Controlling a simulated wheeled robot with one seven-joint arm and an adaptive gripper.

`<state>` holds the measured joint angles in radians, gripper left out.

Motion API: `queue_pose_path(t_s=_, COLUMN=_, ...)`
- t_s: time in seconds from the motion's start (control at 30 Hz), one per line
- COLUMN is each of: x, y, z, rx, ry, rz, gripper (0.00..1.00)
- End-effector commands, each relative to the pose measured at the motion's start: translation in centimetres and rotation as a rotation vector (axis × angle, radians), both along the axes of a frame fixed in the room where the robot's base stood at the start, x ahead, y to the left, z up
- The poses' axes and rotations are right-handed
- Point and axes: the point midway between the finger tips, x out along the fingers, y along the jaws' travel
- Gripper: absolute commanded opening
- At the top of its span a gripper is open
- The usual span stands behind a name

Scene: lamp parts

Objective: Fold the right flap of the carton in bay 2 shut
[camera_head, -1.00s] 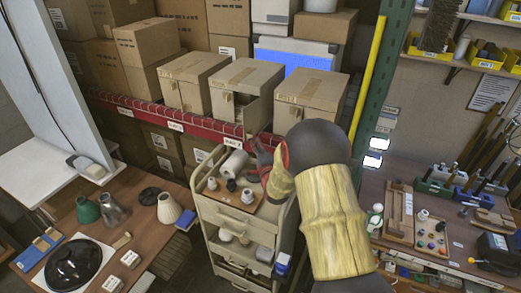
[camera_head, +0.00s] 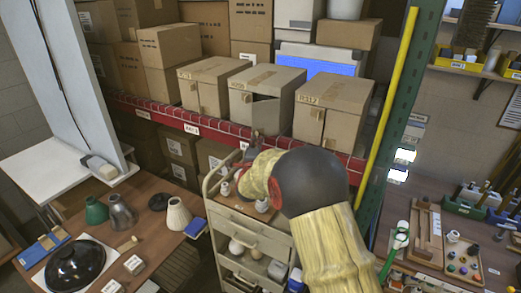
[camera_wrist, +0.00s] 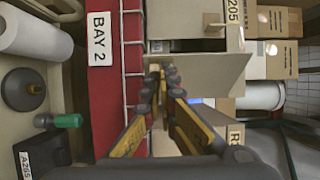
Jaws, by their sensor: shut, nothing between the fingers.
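The bay 2 carton (camera_head: 241,103) is the middle of three brown cartons on the red-edged shelf. Its right flap (camera_head: 265,112) stands partly open, with a dark gap behind it; its left flap looks shut. In the wrist view, turned sideways, the open flap (camera_wrist: 215,76) juts out beside the dark opening, and the BAY 2 label (camera_wrist: 99,38) is on the red beam. My gripper (camera_head: 256,136) is before the beam, below the carton front. In the wrist view my gripper (camera_wrist: 160,69) has its fingertips together, empty, near the flap's lower edge; contact cannot be told.
The red shelf beam (camera_head: 225,134) with wire mesh runs below the cartons. The right carton (camera_head: 333,105) stands close beside the open flap, and the left carton (camera_head: 205,88) is on the other side. A cart (camera_head: 250,232) stands under my arm. A yellow pole (camera_head: 387,90) rises at right.

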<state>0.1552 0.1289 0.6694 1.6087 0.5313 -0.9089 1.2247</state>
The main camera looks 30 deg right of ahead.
Motion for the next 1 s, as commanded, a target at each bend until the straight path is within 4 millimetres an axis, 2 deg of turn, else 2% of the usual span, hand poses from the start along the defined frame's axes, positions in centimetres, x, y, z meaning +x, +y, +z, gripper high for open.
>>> queue_pose_path(t_s=0.4, x=3.1, y=0.7, z=-0.2, rx=0.0, ry=0.0, rz=-0.004, gripper=0.0)
queue_pose_path(t_s=0.8, x=6.7, y=0.6, z=-0.2, rx=0.001, ry=0.0, rz=-0.272, gripper=0.0)
queue_pose_path(t_s=1.0, x=8.2, y=0.0, z=-0.1, rx=-0.001, ry=0.001, rz=-0.279, gripper=0.0)
